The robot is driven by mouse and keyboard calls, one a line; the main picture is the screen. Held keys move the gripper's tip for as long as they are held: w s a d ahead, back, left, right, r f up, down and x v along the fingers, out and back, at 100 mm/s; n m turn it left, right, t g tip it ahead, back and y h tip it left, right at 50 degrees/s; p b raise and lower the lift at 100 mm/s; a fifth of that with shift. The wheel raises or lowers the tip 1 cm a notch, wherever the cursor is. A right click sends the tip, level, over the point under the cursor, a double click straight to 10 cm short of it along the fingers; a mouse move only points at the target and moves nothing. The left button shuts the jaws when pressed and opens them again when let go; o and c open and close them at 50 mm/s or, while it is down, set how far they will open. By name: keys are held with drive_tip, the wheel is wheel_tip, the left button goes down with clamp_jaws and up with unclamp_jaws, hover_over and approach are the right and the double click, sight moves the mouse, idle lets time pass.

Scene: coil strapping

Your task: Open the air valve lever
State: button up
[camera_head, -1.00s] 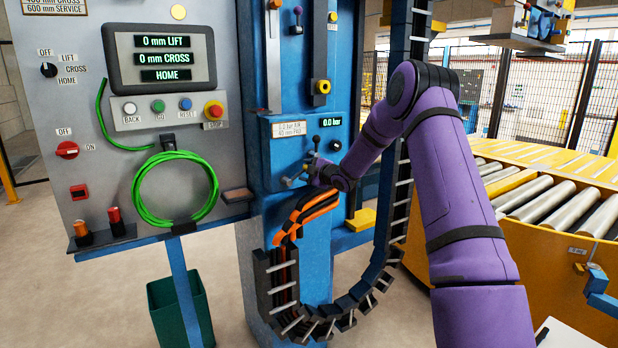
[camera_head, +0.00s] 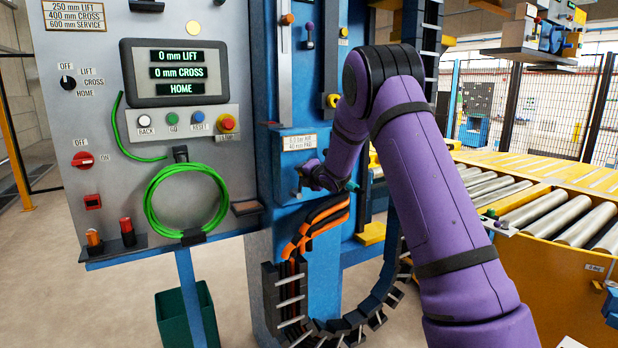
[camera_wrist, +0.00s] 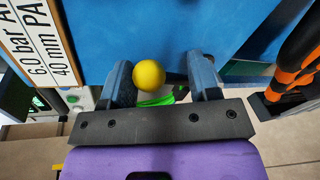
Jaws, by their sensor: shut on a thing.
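The blue valve column (camera_head: 268,165) stands in the middle of the head view, with a white label (camera_head: 299,142) about bar and pad. My gripper (camera_head: 303,178) is against the column face just below this label. In the wrist view a yellow ball knob (camera_wrist: 149,76) sits between the two fingers of my gripper (camera_wrist: 163,82), close to the left one. I take the knob to be the end of the air valve lever, and my gripper is shut on it. The lever's shaft and pivot are hidden. My arm covers the pressure readout.
The grey control panel (camera_head: 105,215) with a coiled green hose (camera_head: 150,210) is left of the column. Orange and black cables (camera_head: 322,225) and a cable chain (camera_head: 292,290) hang below my gripper. A roller conveyor (camera_head: 540,210) is at the right.

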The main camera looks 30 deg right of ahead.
drive_tip(key=shift+a+f+n, duration=0.2)
drive_tip(key=shift+a+n, duration=0.15)
drive_tip(key=shift+a, duration=0.2)
drive_tip(key=shift+a+f+n, duration=0.15)
drive_tip(key=shift+a+n, duration=0.2)
drive_tip(key=shift+a, duration=0.2)
drive_tip(key=shift+f, duration=0.1)
drive_tip(key=o, duration=1.4)
drive_tip(key=shift+s, duration=0.1)
drive_tip(key=shift+c, duration=0.2)
drive_tip(key=shift+d+r, duration=0.2)
drive_tip(key=shift+r, duration=0.1)
drive_tip(key=shift+s+d+r, duration=0.1)
drive_tip(key=shift+s+r, duration=0.05)
drive_tip(key=shift+s, duration=0.2)
drive_tip(key=v, duration=1)
drive_tip(key=shift+a, duration=0.25)
